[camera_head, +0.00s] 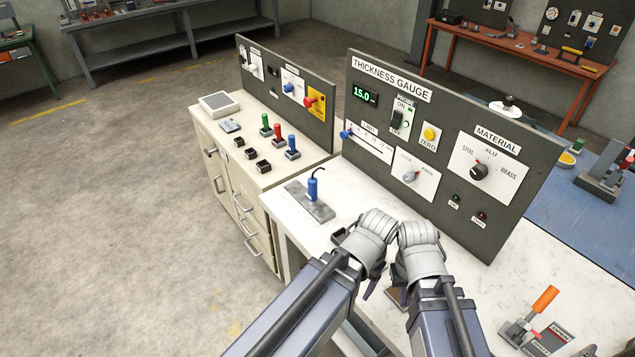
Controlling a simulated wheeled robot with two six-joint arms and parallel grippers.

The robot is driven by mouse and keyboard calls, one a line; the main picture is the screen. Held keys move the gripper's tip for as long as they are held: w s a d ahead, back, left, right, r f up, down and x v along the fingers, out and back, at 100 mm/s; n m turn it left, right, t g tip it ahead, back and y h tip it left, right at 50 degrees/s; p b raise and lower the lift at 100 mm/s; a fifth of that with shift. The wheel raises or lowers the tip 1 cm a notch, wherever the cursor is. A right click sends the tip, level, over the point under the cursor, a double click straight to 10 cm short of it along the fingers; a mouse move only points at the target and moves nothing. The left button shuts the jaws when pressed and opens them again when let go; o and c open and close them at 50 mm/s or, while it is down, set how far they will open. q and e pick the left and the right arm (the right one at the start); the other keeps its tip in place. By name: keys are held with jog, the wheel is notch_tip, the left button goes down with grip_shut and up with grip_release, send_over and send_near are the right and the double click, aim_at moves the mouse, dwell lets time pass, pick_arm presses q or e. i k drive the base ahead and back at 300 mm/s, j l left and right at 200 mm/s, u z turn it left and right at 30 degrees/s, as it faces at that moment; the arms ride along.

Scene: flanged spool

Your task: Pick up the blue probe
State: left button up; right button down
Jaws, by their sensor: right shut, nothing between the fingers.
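The blue probe (313,189) stands upright on a flat grey metal block (322,212) at the left end of the white bench top. A thin dark cable curves up from its top. My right gripper (394,276) is low over the bench, to the right of the probe and apart from it; it is shut and empty, its fingers partly hidden by the wrist. My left gripper (371,288) is close beside it, mostly hidden under its own wrist, also right of the probe. I cannot tell its opening.
A thickness gauge panel (447,120) stands behind the bench. A small dark block (339,236) lies between the probe and my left wrist. Coloured handles stand on the cream cabinet (238,168) at left. An orange-handled clamp (530,315) is at lower right. White bench (485,290) is clear before it.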

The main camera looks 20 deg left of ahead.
aim_at(312, 181)
jog(key=j+z, duration=0.15)
jog(key=z, duration=0.2)
jog(key=j+z, duration=0.2)
jog(key=z, duration=0.2)
jog(key=k+j+z, duration=0.1)
jog(key=z, duration=0.25)
jog(key=k+j+z, duration=0.15)
jog(key=k+j, duration=0.15)
jog(key=j, duration=0.25)
jog(key=k+j+z, duration=0.15)
jog(key=k+j, duration=0.15)
jog(key=j, duration=0.2)
jog(key=k+j+z, duration=0.2)
jog(key=k+j, duration=0.15)
jog(key=j, duration=0.1)
